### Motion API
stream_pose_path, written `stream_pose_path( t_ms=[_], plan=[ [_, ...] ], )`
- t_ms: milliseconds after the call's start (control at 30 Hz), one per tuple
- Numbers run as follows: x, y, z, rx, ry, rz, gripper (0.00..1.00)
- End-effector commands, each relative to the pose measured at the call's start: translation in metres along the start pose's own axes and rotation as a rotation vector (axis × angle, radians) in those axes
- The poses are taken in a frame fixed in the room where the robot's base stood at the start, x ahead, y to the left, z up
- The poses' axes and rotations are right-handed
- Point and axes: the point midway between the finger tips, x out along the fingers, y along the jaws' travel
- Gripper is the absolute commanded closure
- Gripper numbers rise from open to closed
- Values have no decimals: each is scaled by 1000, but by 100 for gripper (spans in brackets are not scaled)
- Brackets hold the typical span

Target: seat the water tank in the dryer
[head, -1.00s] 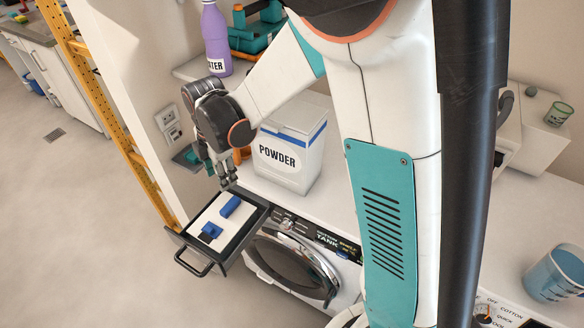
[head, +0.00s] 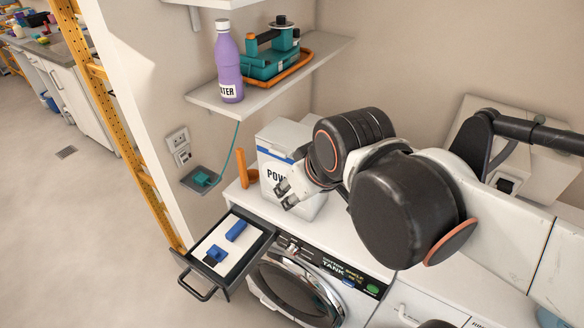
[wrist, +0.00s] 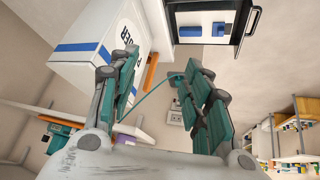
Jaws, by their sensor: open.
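The water tank (head: 208,247) appears as a dark-framed drawer with a white inside, two blue parts and a black bar handle (head: 197,287). It stands out from the upper left of the dryer's front (head: 290,295), beside the panel marked TANK. In the wrist view the tank (wrist: 238,50) shows at the top right. My gripper (head: 284,196) is open and empty, above the counter in front of the powder box, right of the tank and apart from it. Its two teal fingers (wrist: 160,65) are spread in the wrist view. The join between tank and dryer is partly hidden.
The white powder box (head: 290,135) stands on the counter (head: 345,245) behind my gripper, with an orange item (head: 247,172) beside it. A shelf (head: 205,98) above carries a purple bottle (head: 228,70) and a teal device. A yellow ladder (head: 125,135) stands left. Floor left of the tank is clear.

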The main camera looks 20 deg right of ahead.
Motion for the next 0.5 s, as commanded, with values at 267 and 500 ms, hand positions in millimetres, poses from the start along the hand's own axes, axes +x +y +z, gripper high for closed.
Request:
stream_pose_path(
  t_ms=[267, 500],
  plan=[
    [-10, 5, 20, 186, 53, 19, 56],
    [-10, 5, 19, 193, 55, 19, 56]
  ],
)
